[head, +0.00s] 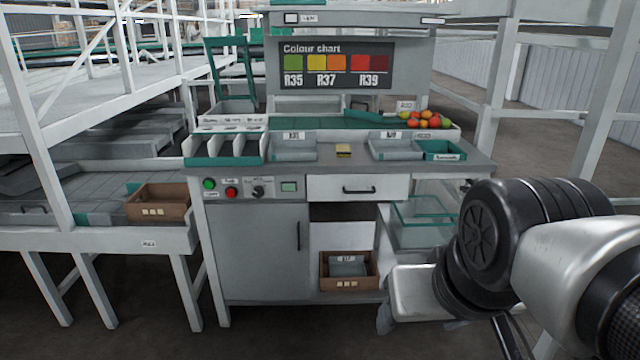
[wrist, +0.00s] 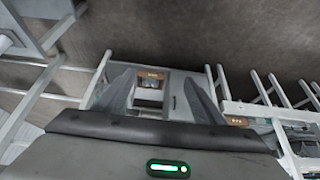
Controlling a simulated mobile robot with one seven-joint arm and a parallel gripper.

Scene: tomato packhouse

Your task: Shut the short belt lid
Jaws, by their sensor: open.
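The short belt (head: 300,123) runs across the back of the grey sorting bench, green, with several red, orange and green tomatoes (head: 427,119) at its right end. A teal slanted piece (head: 372,117) sits on the belt near them. I cannot tell which part is the lid, or whether it is open. My gripper (wrist: 160,76) shows in the wrist view with its two grey fingers wide apart and nothing between them. It points down toward the bench front, apart from the belt. In the head view my arm fills the right side, and the fingers cannot be made out.
A colour chart (head: 336,66) stands behind the belt. Trays (head: 293,150), a teal box (head: 443,151) and white-walled dividers (head: 226,146) occupy the bench top. The drawer (head: 357,188) looks shut. A brown crate (head: 158,203) rests on the left conveyor; another (head: 348,283) is below the bench.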

